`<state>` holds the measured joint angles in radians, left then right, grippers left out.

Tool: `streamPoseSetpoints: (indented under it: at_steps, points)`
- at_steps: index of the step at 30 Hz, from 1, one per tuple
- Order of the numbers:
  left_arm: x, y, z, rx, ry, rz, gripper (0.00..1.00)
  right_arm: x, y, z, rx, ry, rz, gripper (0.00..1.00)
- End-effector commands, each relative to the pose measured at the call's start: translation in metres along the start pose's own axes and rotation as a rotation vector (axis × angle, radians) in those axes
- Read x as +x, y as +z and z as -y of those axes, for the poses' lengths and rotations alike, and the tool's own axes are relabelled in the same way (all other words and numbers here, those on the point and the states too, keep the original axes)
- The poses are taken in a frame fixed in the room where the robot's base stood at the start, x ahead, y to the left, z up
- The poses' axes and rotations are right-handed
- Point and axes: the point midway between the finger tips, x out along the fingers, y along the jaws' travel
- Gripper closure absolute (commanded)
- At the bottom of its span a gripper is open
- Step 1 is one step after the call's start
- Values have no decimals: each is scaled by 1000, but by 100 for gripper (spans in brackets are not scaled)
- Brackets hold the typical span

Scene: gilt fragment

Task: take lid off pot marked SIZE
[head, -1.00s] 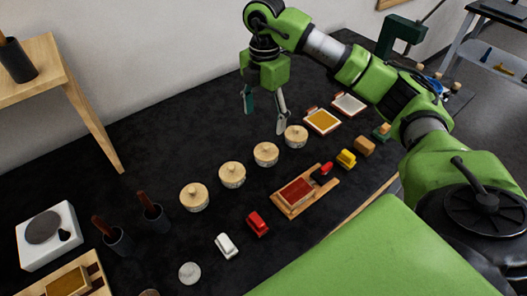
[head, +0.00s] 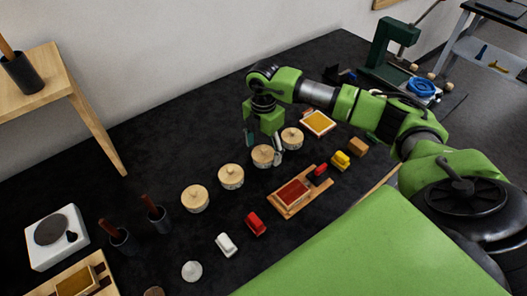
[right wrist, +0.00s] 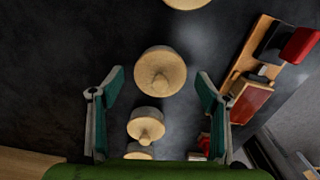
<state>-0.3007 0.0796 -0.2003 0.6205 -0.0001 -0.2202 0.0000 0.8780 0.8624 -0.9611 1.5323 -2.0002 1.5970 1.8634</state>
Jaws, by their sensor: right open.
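Four lidded pots with pale wooden lids and round knobs stand in a row. In the head view, from the left, they are the first pot (head: 195,200), second pot (head: 231,177), third pot (head: 262,157) and fourth pot (head: 292,139). Markings show on their sides, but I cannot read which says SIZE. My right gripper (head: 263,143) is open and points down over the third pot. In the right wrist view, that pot's lid (right wrist: 160,74) lies between the spread fingertips, with a gap on each side; no contact shows. My left gripper is out of view.
Dark cups (head: 120,240) with brown handles stand left.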

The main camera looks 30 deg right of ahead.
Motion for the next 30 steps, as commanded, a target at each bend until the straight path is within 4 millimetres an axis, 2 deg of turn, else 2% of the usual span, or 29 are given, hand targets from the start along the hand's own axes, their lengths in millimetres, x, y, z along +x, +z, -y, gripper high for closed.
streamPoseSetpoints:
  at_steps: [4, 6, 8, 22, 28, 30]
  points:
    - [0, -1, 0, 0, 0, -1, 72, 0, 0, 0, 0, 0, 0, 34]
    - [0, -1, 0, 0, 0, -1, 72, 0, 0, 0, 0, 0, 0, 52]
    - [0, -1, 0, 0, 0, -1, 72, 0, 0, 0, 0, 0, 0, 66]
    - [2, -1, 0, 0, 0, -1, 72, -6, 1, 0, 1, 1, 1, 66]
    - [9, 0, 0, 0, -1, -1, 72, -30, 1, -1, 0, 5, 2, 66]
    - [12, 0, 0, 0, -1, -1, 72, -38, -3, 6, -2, 3, 2, 66]
